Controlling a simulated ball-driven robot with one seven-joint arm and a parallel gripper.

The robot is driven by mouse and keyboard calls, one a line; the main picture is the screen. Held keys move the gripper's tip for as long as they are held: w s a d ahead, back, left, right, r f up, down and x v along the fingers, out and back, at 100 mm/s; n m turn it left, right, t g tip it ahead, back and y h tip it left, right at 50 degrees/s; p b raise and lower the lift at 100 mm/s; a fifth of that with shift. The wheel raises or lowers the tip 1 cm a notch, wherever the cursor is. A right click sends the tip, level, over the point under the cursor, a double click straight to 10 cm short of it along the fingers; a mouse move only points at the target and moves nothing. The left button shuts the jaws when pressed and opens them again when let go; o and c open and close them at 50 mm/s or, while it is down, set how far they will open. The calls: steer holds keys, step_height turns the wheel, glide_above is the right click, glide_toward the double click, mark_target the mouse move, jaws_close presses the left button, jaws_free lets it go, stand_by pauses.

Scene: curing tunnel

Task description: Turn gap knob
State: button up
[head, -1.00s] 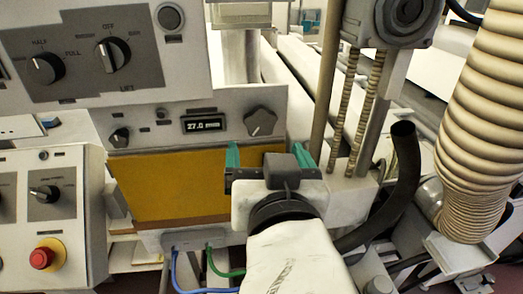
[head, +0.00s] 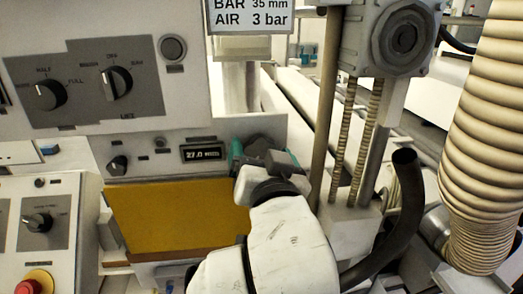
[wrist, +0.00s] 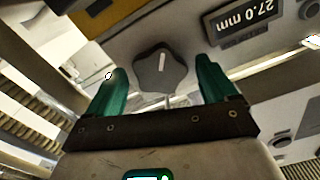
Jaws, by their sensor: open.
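The gap knob (wrist: 160,72) is a dark grey lobed knob with a pale pointer line, on the light panel beside the display (wrist: 250,20) reading 27.0 mm. In the head view the knob (head: 262,142) shows only its upper part; my gripper hides the rest. My gripper (head: 265,154) has teal fingers and is open in front of the knob. In the wrist view the knob appears between the two spread fingers, with a gap on each side. I cannot tell whether the fingertips reach past the knob's face.
A yellow panel (head: 180,215) lies below the display. A smaller knob (head: 117,165) sits left of it. To the right are a vertical post (head: 327,110), a black bent hose (head: 408,190) and a large ribbed duct (head: 490,140). A red button (head: 38,282) is at lower left.

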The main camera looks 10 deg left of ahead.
steer(key=shift+w+a, duration=0.1)
steer(key=shift+w, duration=0.2)
steer(key=shift+c, duration=0.3)
steer(key=c, duration=1)
steer(key=shift+n+p, duration=0.35)
steer(key=shift+n, duration=0.25)
steer(key=o, duration=1.1)
steer(key=shift+c, duration=0.2)
steer(key=shift+s, duration=0.1)
steer(key=b+v, duration=0.1)
steer(key=v, duration=0.9)
steer(key=shift+s+b, duration=0.3)
